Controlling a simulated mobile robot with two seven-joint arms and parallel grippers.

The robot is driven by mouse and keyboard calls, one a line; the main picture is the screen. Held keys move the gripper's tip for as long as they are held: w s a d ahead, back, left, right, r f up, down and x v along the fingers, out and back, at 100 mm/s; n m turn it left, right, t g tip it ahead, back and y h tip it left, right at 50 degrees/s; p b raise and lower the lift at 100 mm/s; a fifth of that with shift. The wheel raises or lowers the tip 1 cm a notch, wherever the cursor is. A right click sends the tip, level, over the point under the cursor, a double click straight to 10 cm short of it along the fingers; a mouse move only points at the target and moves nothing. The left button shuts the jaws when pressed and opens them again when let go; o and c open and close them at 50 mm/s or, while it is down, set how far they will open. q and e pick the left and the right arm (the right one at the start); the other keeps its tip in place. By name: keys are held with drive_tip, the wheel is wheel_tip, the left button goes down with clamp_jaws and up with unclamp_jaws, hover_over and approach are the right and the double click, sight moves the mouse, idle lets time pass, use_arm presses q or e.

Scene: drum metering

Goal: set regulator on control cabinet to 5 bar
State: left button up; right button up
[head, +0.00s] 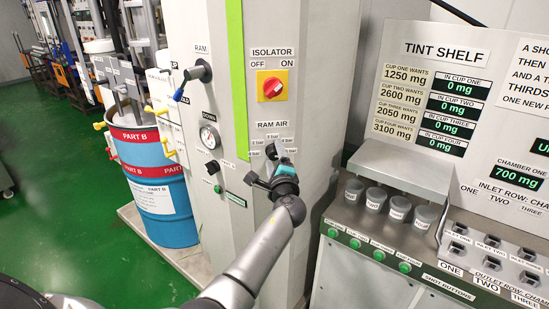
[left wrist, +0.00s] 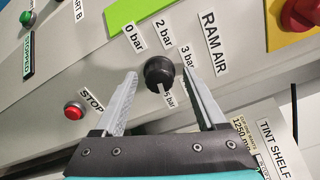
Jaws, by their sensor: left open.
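The regulator is a round black knob (left wrist: 159,72) under the RAM AIR label, seen in the left wrist view. Labels for 0 bar, 2 bar and 3 bar sit around it, and a partly covered label reading 5 bar lies at its lower side. A pale mark on the knob's lower edge points toward that label. My left gripper (left wrist: 158,77) is open, with one finger on each side of the knob; I cannot tell if they touch it. In the head view my left gripper (head: 268,168) is at the control cabinet (head: 232,245) and hides most of the knob.
A red and yellow isolator switch (head: 271,86) is above. A pressure gauge (head: 209,136) and a ram lever (head: 196,76) are to the left. A red stop button (left wrist: 74,111) is near the left finger. The tint shelf (head: 405,166) with cups stands right.

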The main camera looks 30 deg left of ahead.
use_arm(q)
drive_tip(key=v, duration=1.5)
drive_tip(key=shift+d, duration=0.1)
drive_tip(key=s+d+f+g+h+b, duration=0.1)
drive_tip(key=d+f+h+b, duration=0.15)
drive_tip(key=f, duration=0.95)
drive_tip(key=s+d+f+g+h+b, duration=0.2)
drive_tip(key=f+h, duration=0.1)
drive_tip(key=f, duration=1)
drive_tip(key=s+d+f+n+g+h+b, duration=0.15)
drive_tip(key=s+f, duration=0.25)
drive_tip(key=f, duration=0.4)
drive_tip(key=s+d+f+g+h+b, duration=0.15)
drive_tip(key=s+f, duration=0.25)
drive_tip(key=f, duration=0.5)
drive_tip(key=s+f+n+g+h+b, duration=0.1)
drive_tip(key=s+f+n+g+b, duration=0.1)
drive_tip(key=s+f, duration=0.5)
drive_tip(key=s+f+n+g+h+b, duration=0.1)
drive_tip(key=s+f+n, duration=0.3)
drive_tip(key=s+f, duration=0.4)
drive_tip(key=s+f+n+g+h+b, duration=0.1)
drive_tip(key=s+f, duration=0.6)
drive_tip(key=s, duration=1.1)
drive_tip(key=n+g+b, duration=0.1)
drive_tip(key=n+g, duration=0.1)
drive_tip(key=n, duration=0.1)
drive_tip(key=shift+s+d+f+g+b, duration=0.15)
drive_tip(key=shift+s+f+g+b, duration=0.15)
drive_tip(key=shift+f+g+b, duration=0.1)
